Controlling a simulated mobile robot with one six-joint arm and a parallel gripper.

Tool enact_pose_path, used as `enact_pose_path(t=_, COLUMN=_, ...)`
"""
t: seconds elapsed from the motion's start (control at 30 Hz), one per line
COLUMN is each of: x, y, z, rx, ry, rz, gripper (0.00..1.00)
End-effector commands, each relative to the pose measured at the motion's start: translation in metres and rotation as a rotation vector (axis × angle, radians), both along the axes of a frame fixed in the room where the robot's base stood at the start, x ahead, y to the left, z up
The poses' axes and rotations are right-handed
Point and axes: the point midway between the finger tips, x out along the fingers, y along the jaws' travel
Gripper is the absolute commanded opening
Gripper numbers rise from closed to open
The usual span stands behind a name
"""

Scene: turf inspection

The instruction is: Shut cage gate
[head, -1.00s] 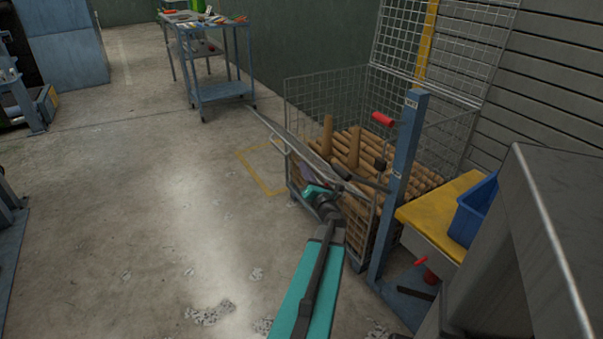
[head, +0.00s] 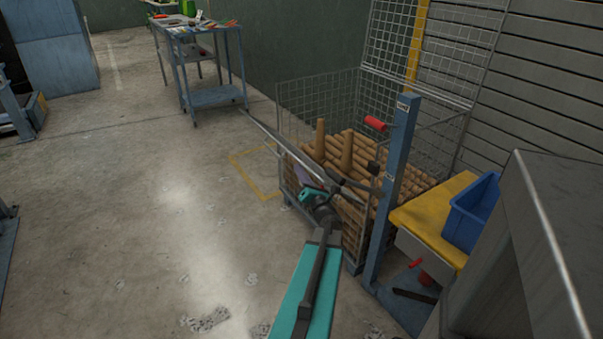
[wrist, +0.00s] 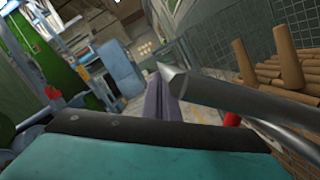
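The wire cage (head: 318,92) stands right of centre in the head view, filled with stacked brown rolls. Its gate (head: 280,140) shows as a thin grey metal rail, slanting from near the blue cart's foot down to the cage front and seen nearly edge-on. My gripper (head: 312,193) is at the lower right end of this rail, at the cage front. In the wrist view, a thick grey metal bar (wrist: 240,96) crosses close in front of the gripper, beside a purple-grey part. Whether the fingers touch or hold the rail is hidden.
A yellow-topped bench (head: 425,212) with a blue bin (head: 470,213) is to the right. A blue cart (head: 215,98) stands behind.

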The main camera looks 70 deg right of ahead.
Motion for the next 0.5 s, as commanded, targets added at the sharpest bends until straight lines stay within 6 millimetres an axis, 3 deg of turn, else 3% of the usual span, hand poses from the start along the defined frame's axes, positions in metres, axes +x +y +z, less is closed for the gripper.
enact_pose_path(t=0.43, x=0.010, y=0.022, z=-0.031, rx=0.002, ry=-0.002, rz=-0.003, gripper=0.00)
enact_pose_path(t=0.5, x=0.000, y=0.029, z=-0.027, rx=0.003, ry=-0.002, rz=-0.007, gripper=0.00)
